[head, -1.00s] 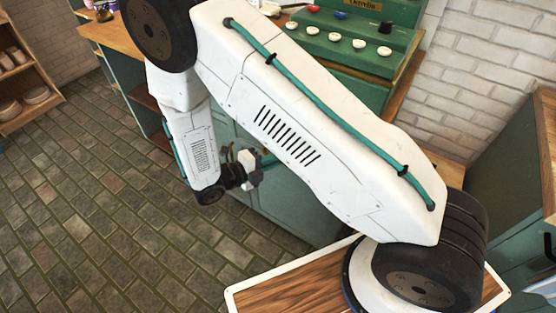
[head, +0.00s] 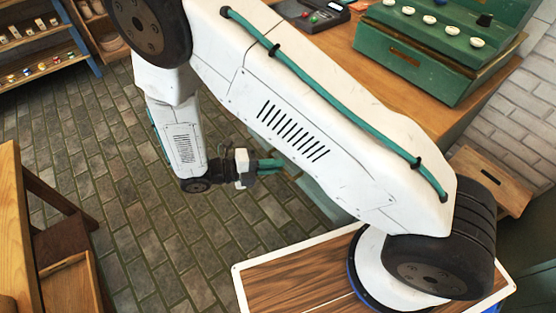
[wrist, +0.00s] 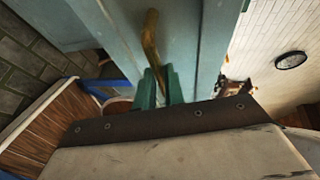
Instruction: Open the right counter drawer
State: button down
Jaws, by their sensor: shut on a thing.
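In the wrist view, a brass bar handle (wrist: 150,42) stands on a blue-green drawer front (wrist: 185,40). My gripper (wrist: 158,80) has its two green fingers shut on the lower end of this handle. In the head view, my gripper (head: 270,165) is low beside the counter, its fingers pointing right. A small part of a blue-green front (head: 318,196) shows below the arm. I cannot tell how far the drawer stands out.
A wooden stool (head: 490,180) stands at the right. A wooden table (head: 15,220) is at the left. Open tiled floor (head: 130,225) lies between the table and counter.

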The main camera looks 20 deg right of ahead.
jog(key=shift+s+a, duration=0.25)
jog(key=shift+a, duration=0.35)
jog(key=shift+s+a, duration=0.2)
jog(key=shift+a, duration=0.35)
jog(key=c, duration=1.5)
grip_release()
jog(key=shift+w+a, duration=0.1)
jog(key=v, duration=0.7)
jog(key=shift+a, duration=0.25)
